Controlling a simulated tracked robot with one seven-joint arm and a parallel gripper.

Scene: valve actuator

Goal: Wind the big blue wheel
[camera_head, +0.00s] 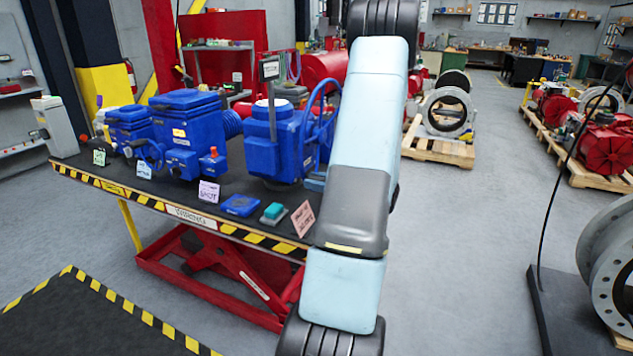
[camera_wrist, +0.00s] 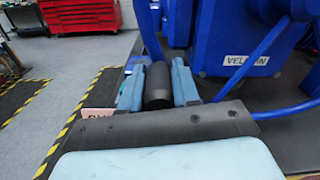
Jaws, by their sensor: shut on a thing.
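The big blue wheel (camera_head: 311,98) stands at the right end of the blue actuators in the head view, partly hidden behind my arm. In the wrist view, its blue rim (camera_wrist: 288,109) crosses the lower right and a spoke (camera_wrist: 255,57) slants up to the right. My gripper (camera_wrist: 158,80) has its two light-blue fingers closed on either side of a black cylindrical handle (camera_wrist: 157,88) on the wheel. The handle touches or nearly touches both fingers. My gripper is hidden behind my arm in the head view.
A blue actuator body (camera_head: 273,140) with a "VELAN" plate (camera_wrist: 246,61) stands beside the wheel. The table (camera_head: 140,190) also carries other blue actuators (camera_head: 185,130), small parts and paper tags. Pallets with flanged parts (camera_head: 445,115) stand at right. The grey floor (camera_head: 460,250) there is clear.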

